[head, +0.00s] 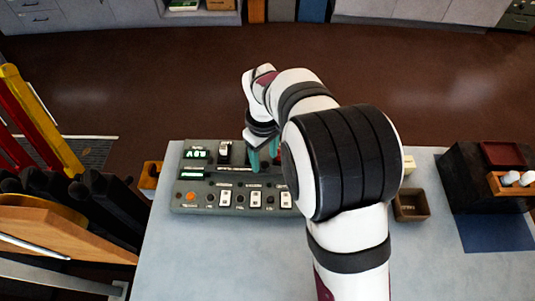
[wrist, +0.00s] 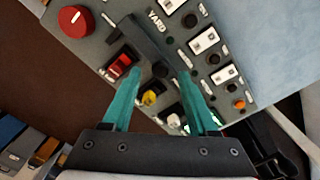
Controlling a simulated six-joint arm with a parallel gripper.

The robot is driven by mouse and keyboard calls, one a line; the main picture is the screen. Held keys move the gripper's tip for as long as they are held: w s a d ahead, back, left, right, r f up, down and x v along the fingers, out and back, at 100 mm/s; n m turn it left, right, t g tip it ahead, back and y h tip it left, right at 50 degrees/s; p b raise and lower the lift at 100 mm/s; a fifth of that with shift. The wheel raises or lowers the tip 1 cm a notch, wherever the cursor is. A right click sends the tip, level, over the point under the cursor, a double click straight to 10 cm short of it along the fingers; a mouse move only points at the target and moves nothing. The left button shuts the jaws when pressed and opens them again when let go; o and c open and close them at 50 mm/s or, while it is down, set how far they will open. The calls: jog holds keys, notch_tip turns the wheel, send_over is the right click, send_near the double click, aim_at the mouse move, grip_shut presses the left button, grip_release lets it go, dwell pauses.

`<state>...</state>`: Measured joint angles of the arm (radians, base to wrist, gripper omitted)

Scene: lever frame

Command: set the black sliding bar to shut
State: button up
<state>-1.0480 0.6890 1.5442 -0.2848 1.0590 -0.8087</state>
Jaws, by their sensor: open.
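A grey control panel (head: 240,205) lies on the table, and in the wrist view its face (wrist: 205,90) fills the upper middle. A dark bar (wrist: 140,45), which looks like the black sliding bar, runs diagonally across the panel in the wrist view, with a dark rounded part at its lower end. My gripper (wrist: 158,78) is open, its teal fingers on either side of that lower end; I cannot tell whether they touch it. In the head view my gripper (head: 264,158) is over the panel's back right part, and my arm hides the panel's right end and the bar.
White switches line the panel's front. A small brown box (head: 410,205) and a black box (head: 475,175) stand to the right. The table's front left is clear.

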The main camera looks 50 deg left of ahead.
jog(key=shift+f, duration=0.9)
grip_shut()
dwell(0.8)
